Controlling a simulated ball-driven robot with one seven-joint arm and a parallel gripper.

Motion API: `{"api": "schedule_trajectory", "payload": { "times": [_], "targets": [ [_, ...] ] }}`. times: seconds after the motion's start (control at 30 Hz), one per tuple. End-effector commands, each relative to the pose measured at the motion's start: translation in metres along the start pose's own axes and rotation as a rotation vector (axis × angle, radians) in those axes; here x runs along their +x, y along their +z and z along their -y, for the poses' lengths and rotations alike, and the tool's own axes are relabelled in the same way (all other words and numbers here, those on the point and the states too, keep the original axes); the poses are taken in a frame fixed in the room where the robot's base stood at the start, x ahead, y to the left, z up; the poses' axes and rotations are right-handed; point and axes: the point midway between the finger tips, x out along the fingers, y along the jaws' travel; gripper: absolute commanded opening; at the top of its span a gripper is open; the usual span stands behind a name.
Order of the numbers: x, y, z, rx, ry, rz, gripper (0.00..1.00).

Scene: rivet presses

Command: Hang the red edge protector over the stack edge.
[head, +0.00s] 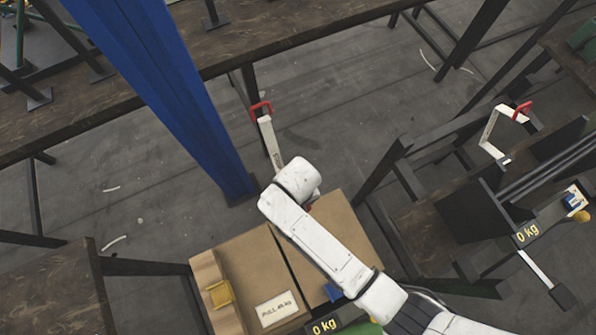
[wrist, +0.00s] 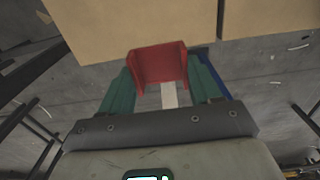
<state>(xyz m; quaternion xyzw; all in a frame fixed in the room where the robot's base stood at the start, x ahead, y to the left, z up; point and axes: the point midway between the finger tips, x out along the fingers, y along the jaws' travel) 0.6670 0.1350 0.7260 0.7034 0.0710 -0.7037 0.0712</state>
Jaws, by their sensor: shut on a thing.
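In the wrist view my gripper (wrist: 162,62) has its two green fingers on either side of the red edge protector (wrist: 158,65), an angled piece with short side walls, and is shut on it. The protector's far end overlaps the near edge of the cardboard stack (wrist: 130,25) in the picture; I cannot tell whether they touch. In the head view the brown cardboard stack (head: 345,230) lies beneath my white arm. My arm hides most of the gripper there; only a small bit of red shows beside it.
A blue column (head: 165,90) stands left of my arm. A white upright with a red handle (head: 262,110) is behind the stack, and another red-handled one (head: 520,112) is at right. A dark workbench (head: 240,35) runs along the back. Grey floor lies open between.

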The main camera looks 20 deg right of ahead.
Motion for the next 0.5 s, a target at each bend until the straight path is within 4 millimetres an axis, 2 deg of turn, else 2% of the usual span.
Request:
{"api": "schedule_trajectory", "payload": {
  "times": [0.5],
  "targets": [
    [0.035, 0.001, 0.0, 0.001, 0.0, 0.0, 0.33]
  ]
}}
